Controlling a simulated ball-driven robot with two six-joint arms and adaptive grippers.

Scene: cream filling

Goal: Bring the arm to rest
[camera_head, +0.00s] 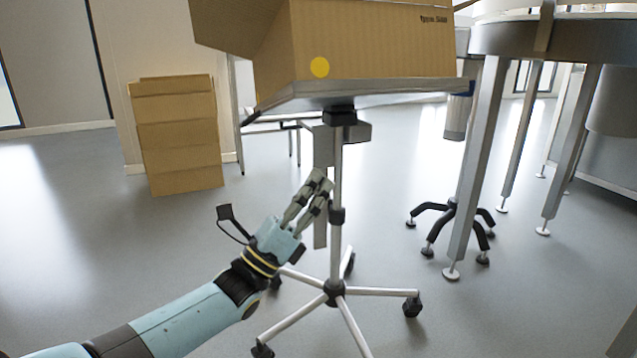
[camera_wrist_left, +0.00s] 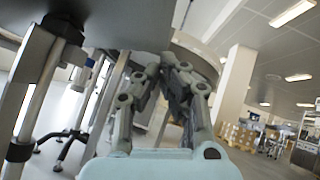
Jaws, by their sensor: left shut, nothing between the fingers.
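My left arm, light blue with a dark wrist, comes in from the lower left in the head view. Its gripper (camera_head: 318,190) is shut and empty, pointing up and to the right. In that view it overlaps the pole of a wheeled stand (camera_head: 336,243); I cannot tell how far apart they are. In the left wrist view the same gripper (camera_wrist_left: 168,68) shows its fingers close together at the tips with nothing between them. My right gripper is not in view.
An open cardboard box (camera_head: 375,45) with a yellow dot sits on the stand's tray (camera_head: 390,88). A stack of cartons (camera_head: 177,140) stands at the back left. A large round metal machine (camera_head: 500,38) on legs is at the right. The floor at the left is clear.

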